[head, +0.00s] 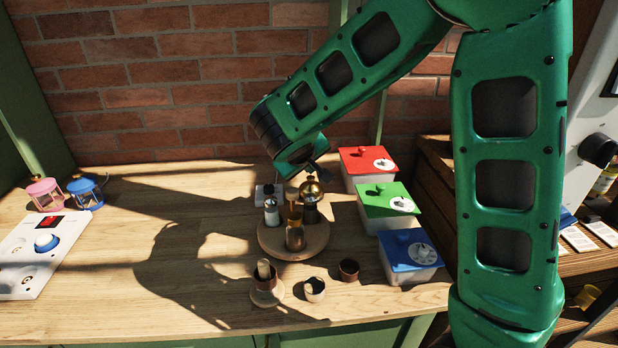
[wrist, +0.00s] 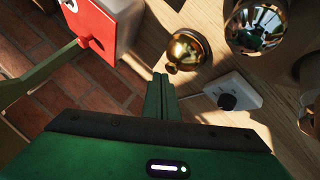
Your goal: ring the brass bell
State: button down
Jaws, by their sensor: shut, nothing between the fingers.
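The brass bell (wrist: 188,50) is a small shiny golden dome on the wooden table, up and right of my fingertips in the wrist view. In the head view a round brass top (head: 312,188), which looks like the bell, shows behind the items on the round wooden board, its lower part hidden. My gripper (wrist: 160,78) shows as two green fingers pressed together, shut and empty. In the wrist view a gap shows between the fingertips and the bell; I see no contact. In the head view the arm's end hangs just above and beside the brass top.
A round wooden board (head: 268,240) holds several shakers close by. A white box with a black knob (wrist: 236,90) sits right of the fingers. Red (head: 353,168), green (head: 376,206) and blue (head: 398,262) lidded containers stand right. The table's left-middle is clear.

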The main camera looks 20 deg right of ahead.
jog(key=shift+f, duration=0.1)
dwell(0.3)
jog(key=shift+s+f, duration=0.1)
jog(key=shift+f, duration=0.3)
dwell(0.4)
jog(key=shift+r, duration=0.55)
notch_tip(320, 180, up, 6)
dwell(0.8)
dwell(0.7)
